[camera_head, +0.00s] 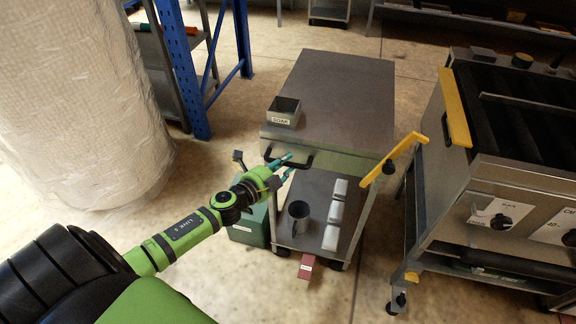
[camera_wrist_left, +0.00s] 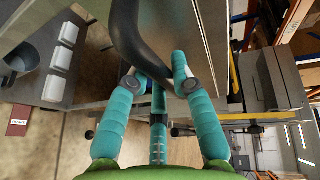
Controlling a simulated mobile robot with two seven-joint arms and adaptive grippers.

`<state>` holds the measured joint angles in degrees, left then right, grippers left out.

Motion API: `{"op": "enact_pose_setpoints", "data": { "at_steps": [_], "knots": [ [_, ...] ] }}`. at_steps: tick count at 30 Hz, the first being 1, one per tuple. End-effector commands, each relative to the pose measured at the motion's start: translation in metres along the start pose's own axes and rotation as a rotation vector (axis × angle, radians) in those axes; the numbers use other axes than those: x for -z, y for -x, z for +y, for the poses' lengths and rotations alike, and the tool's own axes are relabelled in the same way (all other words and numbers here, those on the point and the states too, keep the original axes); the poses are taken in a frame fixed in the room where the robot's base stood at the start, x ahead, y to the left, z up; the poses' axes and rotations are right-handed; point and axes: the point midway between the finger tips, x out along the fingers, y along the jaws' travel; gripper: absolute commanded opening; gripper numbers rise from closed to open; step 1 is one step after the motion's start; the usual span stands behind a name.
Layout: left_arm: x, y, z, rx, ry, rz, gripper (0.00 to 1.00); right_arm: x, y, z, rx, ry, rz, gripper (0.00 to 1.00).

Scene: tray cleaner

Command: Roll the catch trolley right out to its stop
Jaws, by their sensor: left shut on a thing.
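A grey metal trolley (camera_head: 335,85) stands in the middle of the head view. I take it for the catch trolley, though no label confirms this. A black bar handle (camera_head: 298,163) runs along its front face and also shows large in the left wrist view (camera_wrist_left: 128,30). My left gripper (camera_head: 285,167) has its teal fingers shut on this handle; the fingers also show in the left wrist view (camera_wrist_left: 158,80). The fingers partly cover the handle. My right gripper is out of view.
A small box marked SOAK (camera_head: 284,112) sits on the trolley top. A dark mug (camera_head: 299,216) and white blocks (camera_head: 333,238) stand on its lower shelf. A roller machine (camera_head: 520,170) is at right, with a yellow bar (camera_head: 405,154) near the trolley. A wrapped stack (camera_head: 75,110) is at left.

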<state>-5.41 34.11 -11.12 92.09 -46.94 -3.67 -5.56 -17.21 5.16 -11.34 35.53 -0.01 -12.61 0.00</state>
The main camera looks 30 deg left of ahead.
Motion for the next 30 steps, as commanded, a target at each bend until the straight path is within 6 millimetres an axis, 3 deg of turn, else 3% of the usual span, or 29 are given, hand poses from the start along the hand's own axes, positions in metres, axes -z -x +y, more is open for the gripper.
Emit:
{"op": "enact_pose_setpoints", "data": {
  "at_steps": [1, 3, 17, 30],
  "knots": [
    [-0.006, 0.000, 0.000, -0.002, -0.001, -0.013, 0.27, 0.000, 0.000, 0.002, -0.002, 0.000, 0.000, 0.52],
    [-0.005, 0.000, 0.000, -0.001, -0.001, -0.011, 0.49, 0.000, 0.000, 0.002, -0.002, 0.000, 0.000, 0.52],
    [-0.001, 0.009, 0.000, 0.000, 0.000, -0.002, 0.49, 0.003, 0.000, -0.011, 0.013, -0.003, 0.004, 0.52],
    [-0.002, 0.086, 0.002, -0.003, 0.003, -0.005, 0.49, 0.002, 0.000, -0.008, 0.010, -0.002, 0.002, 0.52]
  ]
}}
